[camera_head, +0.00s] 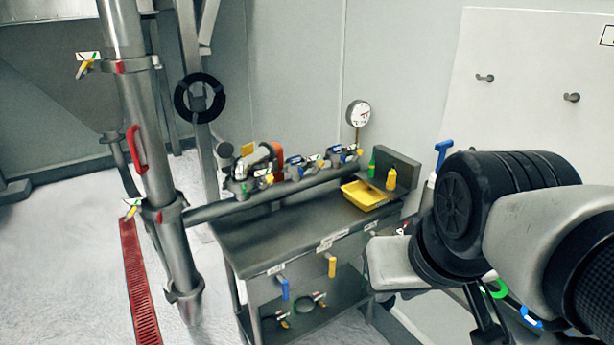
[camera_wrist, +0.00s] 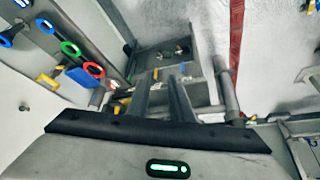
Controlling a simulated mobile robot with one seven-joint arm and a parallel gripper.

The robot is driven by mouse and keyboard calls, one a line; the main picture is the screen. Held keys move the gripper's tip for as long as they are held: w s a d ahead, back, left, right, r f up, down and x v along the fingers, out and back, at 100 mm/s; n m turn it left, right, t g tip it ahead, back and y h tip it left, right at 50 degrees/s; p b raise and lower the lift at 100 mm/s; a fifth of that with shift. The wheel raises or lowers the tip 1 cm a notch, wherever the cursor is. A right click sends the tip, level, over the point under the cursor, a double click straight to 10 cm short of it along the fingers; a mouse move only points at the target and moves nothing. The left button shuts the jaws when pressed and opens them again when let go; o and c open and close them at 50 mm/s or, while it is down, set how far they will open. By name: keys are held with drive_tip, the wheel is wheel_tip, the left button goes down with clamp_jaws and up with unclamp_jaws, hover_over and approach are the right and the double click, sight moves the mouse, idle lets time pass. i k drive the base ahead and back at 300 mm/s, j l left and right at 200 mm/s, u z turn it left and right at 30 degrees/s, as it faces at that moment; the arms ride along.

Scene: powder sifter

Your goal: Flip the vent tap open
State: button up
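Several small taps with blue handles (camera_head: 294,168) sit along the grey pipe (camera_head: 270,193) on top of the metal bench (camera_head: 265,233). A blue lever (camera_head: 285,288) and a yellow lever (camera_head: 332,266) hang at the bench's front edge. Labels are too small to read, so I cannot tell which one is the vent tap. My gripper (camera_wrist: 163,82) shows in the wrist view with two grey fingers apart and nothing seen between them. It points down, apart from the taps. In the head view my arm is at the right and the fingers are hidden.
A yellow tray (camera_head: 364,194), a green bottle (camera_head: 372,164) and a yellow bottle (camera_head: 391,180) stand at the bench's right end. A round gauge (camera_head: 358,115) rises behind. A steel column (camera_head: 145,150) with a red handle (camera_head: 136,147) stands left. Coloured rings (camera_wrist: 69,47) line the wrist view's left.

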sight(332, 260)
drive_tip(key=i+j+z, duration=0.45)
drive_tip(key=z, duration=0.15)
drive_tip(key=j+z, duration=0.1)
drive_tip(key=i+j+z, duration=0.05)
